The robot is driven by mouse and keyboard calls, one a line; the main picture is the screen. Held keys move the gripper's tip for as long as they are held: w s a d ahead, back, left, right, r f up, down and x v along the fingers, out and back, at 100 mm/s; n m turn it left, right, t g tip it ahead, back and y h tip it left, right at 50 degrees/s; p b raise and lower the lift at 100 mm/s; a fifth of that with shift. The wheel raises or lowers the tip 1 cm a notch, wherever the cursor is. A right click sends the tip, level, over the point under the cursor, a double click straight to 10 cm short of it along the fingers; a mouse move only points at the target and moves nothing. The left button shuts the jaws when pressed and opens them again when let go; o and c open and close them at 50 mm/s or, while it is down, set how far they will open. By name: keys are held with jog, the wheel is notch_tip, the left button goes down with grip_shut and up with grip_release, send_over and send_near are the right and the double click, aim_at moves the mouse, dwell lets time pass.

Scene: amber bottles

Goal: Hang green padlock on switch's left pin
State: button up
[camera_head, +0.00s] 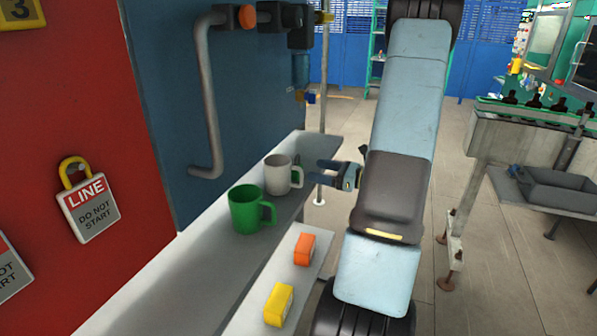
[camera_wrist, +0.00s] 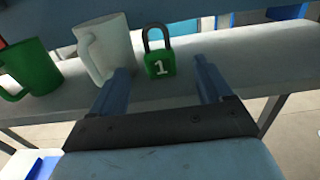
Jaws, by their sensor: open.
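A green padlock (camera_wrist: 160,64) with a dark shackle and a white "1" stands upright on the grey shelf, right of the white mug, in the wrist view. It does not show in the head view. My gripper (camera_wrist: 165,78) is open, with blue fingers to the left and right of the padlock and short of it, holding nothing. In the head view my gripper (camera_head: 325,177) is at the shelf's edge, just right of the white mug, partly hidden by my arm. I cannot make out the switch or its left pin.
A white mug (camera_head: 277,175) and a green mug (camera_head: 244,210) stand on the shelf (camera_head: 190,265); the white mug is close to my left finger. Orange (camera_head: 304,249) and yellow (camera_head: 277,304) blocks lie on a lower ledge. A yellow-shackled tag (camera_head: 88,207) hangs on the red panel.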

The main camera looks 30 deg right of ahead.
aim_at(295, 174)
jog(key=shift+x, duration=2.8)
jog(key=shift+a, duration=0.1)
jog(key=c, duration=1.3)
